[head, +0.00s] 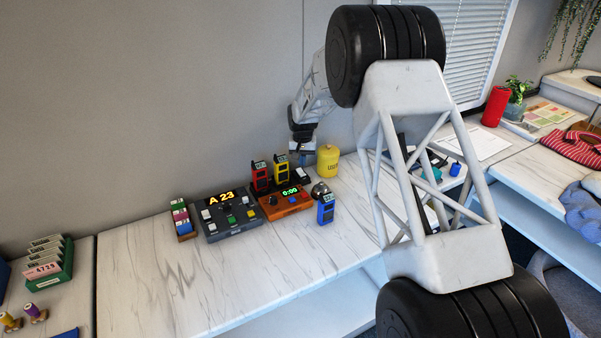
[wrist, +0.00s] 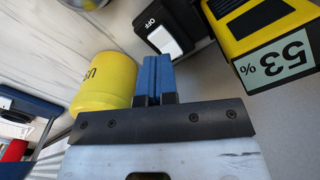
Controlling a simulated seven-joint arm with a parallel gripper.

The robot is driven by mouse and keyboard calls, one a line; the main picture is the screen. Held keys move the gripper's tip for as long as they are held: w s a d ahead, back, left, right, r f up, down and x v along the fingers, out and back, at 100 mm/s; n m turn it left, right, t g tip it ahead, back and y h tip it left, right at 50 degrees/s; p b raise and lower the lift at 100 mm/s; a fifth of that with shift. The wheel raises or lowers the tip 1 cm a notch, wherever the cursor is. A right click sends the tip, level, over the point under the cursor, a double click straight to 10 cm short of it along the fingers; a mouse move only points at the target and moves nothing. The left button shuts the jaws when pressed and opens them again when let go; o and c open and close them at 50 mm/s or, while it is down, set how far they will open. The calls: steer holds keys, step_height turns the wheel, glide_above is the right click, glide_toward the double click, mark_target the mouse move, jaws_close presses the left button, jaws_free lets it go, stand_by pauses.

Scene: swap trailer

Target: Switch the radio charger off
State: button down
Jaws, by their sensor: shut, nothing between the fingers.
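The radio charger (head: 298,176) is a dark unit at the back of the counter, with a red radio (head: 261,178) and a yellow radio (head: 281,169) standing at it. In the wrist view its black end (wrist: 152,24) carries a white switch (wrist: 165,41) beside the word OFF. In the head view my gripper (head: 302,151) is above the charger's right end.
A yellow tin (head: 328,161) stands close right of the charger; it also shows beside my fingers (wrist: 103,82). In front are an orange timer (head: 286,203), a silver bell (head: 320,190), a blue radio (head: 326,210) and a grey console (head: 231,221). The front counter (head: 215,290) is clear.

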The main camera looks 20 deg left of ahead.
mark_target(303, 174)
steer(key=shift+r, duration=1.5)
steer(key=shift+d+r, duration=0.1)
steer(key=s+d+r+m+t, duration=0.1)
steer(key=s+d+r, duration=0.9)
steer(key=d+r, duration=0.3)
steer(key=s+d+r, duration=1)
steer(key=d+r, duration=0.1)
steer(key=d, duration=0.4)
steer(key=s+d+r+m, duration=0.1)
steer(key=s+d+r, duration=0.1)
steer(key=s+d, duration=0.5)
steer(key=s+d+r, duration=0.2)
steer(key=s+d, duration=0.2)
steer(key=s, duration=0.6)
steer(key=s+d+f, duration=0.2)
steer(key=s+d, duration=0.2)
steer(key=s, duration=0.6)
steer(key=s+d+f+m+t, duration=0.1)
steer(key=s+d, duration=0.3)
steer(key=s, duration=0.7)
steer(key=shift+f+t, duration=0.3)
steer(key=shift+f, duration=0.2)
